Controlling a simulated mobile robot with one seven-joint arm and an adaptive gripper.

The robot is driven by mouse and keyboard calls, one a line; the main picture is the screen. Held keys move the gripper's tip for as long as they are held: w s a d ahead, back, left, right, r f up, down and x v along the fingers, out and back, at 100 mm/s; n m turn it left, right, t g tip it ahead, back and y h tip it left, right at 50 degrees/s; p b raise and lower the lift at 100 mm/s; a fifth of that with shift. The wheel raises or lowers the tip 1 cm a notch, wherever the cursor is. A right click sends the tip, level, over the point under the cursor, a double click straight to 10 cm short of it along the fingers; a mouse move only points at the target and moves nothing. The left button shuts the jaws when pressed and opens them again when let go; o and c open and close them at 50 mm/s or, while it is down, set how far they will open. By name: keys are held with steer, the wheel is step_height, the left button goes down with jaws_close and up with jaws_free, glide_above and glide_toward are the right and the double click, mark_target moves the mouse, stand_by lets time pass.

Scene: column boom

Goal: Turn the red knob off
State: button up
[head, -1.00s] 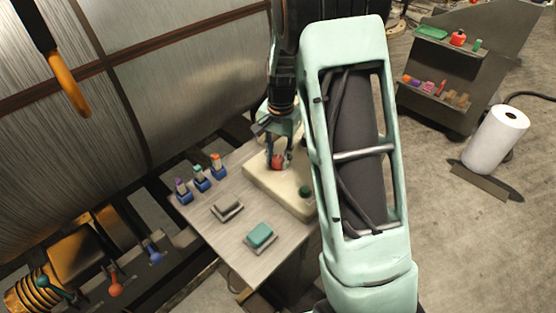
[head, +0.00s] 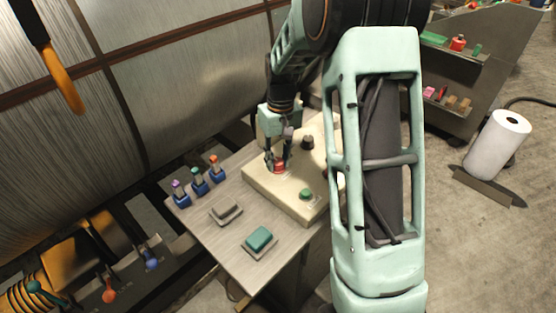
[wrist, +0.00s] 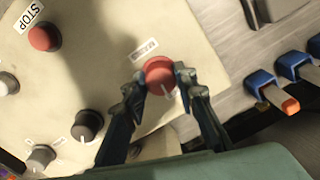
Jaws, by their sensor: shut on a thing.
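The red knob (wrist: 160,74) sits on the cream control panel (wrist: 100,25), with a white pointer line on its lower right side and a small label above it in the wrist view. My gripper (wrist: 159,80) has its two fingers on either side of the knob and is shut on it. In the head view my gripper (head: 279,163) comes down onto the red knob (head: 279,168) on the cream panel (head: 307,208). The label's text is too small to read.
A red button (wrist: 44,37) marked STOP, a black knob (wrist: 88,124) and a grey knob (wrist: 41,156) share the panel. A green button (head: 306,194) sits near its front. Blue-based switches (head: 199,182) and a teal button (head: 259,239) are on the table.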

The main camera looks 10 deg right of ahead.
mark_target(279, 160)
steer(key=shift+n, duration=0.8)
steer(key=o, duration=1.2)
steer(key=shift+c, duration=0.2)
step_height(279, 160, up, 12)
steer(key=shift+d, duration=0.2)
steer(key=shift+w, duration=0.1)
